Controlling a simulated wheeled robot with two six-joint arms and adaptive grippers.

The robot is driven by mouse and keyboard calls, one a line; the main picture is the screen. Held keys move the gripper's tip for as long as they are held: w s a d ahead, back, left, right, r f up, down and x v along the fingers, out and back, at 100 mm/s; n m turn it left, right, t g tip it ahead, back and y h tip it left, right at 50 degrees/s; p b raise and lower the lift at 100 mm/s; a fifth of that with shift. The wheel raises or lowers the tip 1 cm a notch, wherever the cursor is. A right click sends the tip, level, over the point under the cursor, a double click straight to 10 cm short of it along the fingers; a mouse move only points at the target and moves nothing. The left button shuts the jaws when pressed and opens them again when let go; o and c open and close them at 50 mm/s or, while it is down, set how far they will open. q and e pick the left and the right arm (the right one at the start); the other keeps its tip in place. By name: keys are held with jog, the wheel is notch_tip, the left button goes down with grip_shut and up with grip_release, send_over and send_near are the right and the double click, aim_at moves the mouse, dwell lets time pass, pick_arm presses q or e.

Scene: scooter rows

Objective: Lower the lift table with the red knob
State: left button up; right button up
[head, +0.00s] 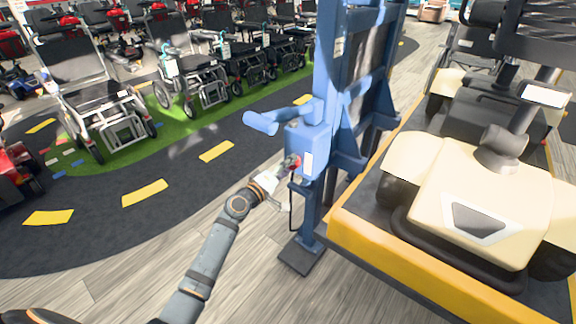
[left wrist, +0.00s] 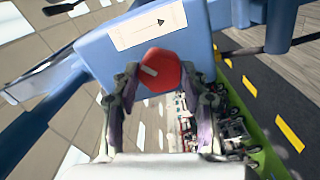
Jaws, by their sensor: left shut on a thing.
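The lift table is a blue upright frame (head: 350,80) with a yellow-edged platform (head: 400,262). A blue box (head: 313,140) on the frame's near side carries the red knob (head: 292,161). My left gripper (head: 284,172) reaches the knob from the left. In the left wrist view the red knob (left wrist: 161,70) sits between the two fingers of my left gripper (left wrist: 160,88), below a white label on the blue box (left wrist: 100,50). The fingers are shut on the knob. My right gripper is not in view.
A cream scooter (head: 480,195) stands on the platform, which is raised above the wood floor (head: 240,290). A blue handle (head: 262,122) juts left from the frame. Wheelchairs and scooters stand in rows at the back left, beyond a dark track (head: 180,190) with yellow dashes.

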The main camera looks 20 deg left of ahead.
pick_arm(q)
jog(key=shift+n, duration=0.8)
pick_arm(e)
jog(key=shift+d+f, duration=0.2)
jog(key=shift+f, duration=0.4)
pick_arm(q)
jog(key=shift+f, duration=0.1)
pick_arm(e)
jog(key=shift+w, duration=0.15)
pick_arm(q)
jog(key=o, duration=1)
jog(key=shift+o, duration=0.7)
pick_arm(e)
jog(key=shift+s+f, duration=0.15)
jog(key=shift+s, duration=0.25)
